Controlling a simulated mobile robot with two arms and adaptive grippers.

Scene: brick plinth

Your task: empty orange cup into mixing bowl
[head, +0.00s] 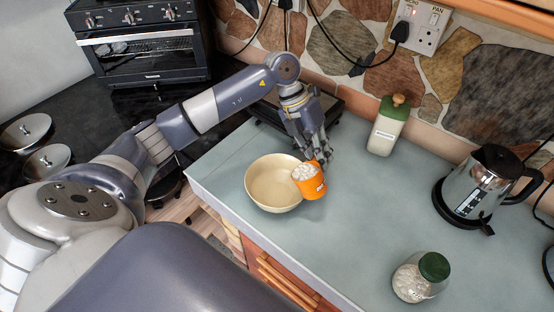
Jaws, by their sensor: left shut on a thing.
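The orange cup (312,186) is full of white pieces that show at its open top. It is tilted a little to the left, toward the bowl. My left gripper (318,160) comes from above and behind and is shut on the cup. The cream mixing bowl (262,186) stands on the grey counter just left of the cup. The cup overlaps the bowl's right rim in the picture. The part of the bowl's inside that shows looks empty. My right gripper is not in view.
A white bottle with a green top (386,128) stands at the back of the counter. A kettle (480,185) is at the right, and a jar with a green lid (420,277) is at the front right. The counter between them is clear. A dark tray-like appliance (335,103) lies behind my gripper.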

